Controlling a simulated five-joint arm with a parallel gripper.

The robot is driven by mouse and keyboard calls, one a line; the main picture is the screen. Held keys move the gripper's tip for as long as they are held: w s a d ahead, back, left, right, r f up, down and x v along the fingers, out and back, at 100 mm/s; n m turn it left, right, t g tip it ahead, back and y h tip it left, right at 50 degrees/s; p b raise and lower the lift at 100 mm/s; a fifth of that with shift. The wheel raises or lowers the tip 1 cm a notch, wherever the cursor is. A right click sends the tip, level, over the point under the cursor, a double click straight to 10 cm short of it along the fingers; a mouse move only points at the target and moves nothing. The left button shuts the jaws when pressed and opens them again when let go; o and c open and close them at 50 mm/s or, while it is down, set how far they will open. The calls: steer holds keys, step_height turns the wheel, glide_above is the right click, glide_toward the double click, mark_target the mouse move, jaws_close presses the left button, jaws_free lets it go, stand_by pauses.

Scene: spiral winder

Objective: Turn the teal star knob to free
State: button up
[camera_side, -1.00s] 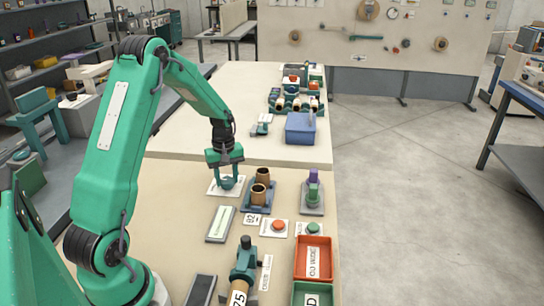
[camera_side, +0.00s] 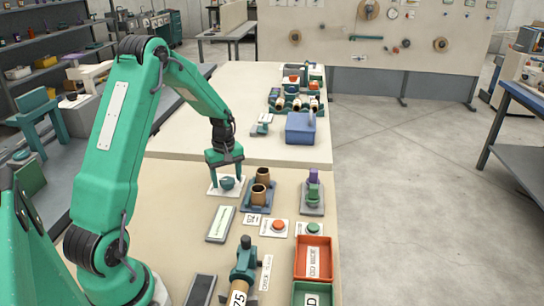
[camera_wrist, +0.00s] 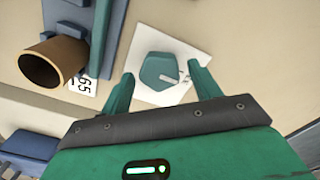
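The teal star knob (camera_side: 227,183) sits on a white square plate (camera_side: 213,191) on the bench. In the wrist view the knob (camera_wrist: 158,71) looks many-sided, with a pale pointer mark toward the right side of the picture. No lettering on the plate is legible. My gripper (camera_side: 225,177) is over the plate, pointing down, with its fingers spread on either side of the knob. In the wrist view my gripper (camera_wrist: 162,85) is open and empty, with gaps between both fingers and the knob.
Further right is a green part with a purple top (camera_side: 313,189). Red (camera_side: 278,226) and green (camera_side: 314,229) buttons and an orange bin (camera_side: 313,259) stand nearer.

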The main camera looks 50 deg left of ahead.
mark_target(228, 180)
steer(key=shift+r, duration=3.95)
steer(key=shift+d+r, duration=0.25)
steer(key=s+d+r+m+t, duration=0.2)
steer(key=s+d+r+m, duration=0.4)
steer(key=d, duration=0.3)
steer(key=s+d+r+m+t, duration=0.2)
steer(key=s+d+r+m, duration=0.25)
steer(key=d+r, duration=0.45)
steer(key=s+d+f+m+t, duration=0.1)
steer(key=s+d+m, duration=0.5)
steer(key=shift+s+t, duration=0.2)
steer(key=shift+t, duration=0.1)
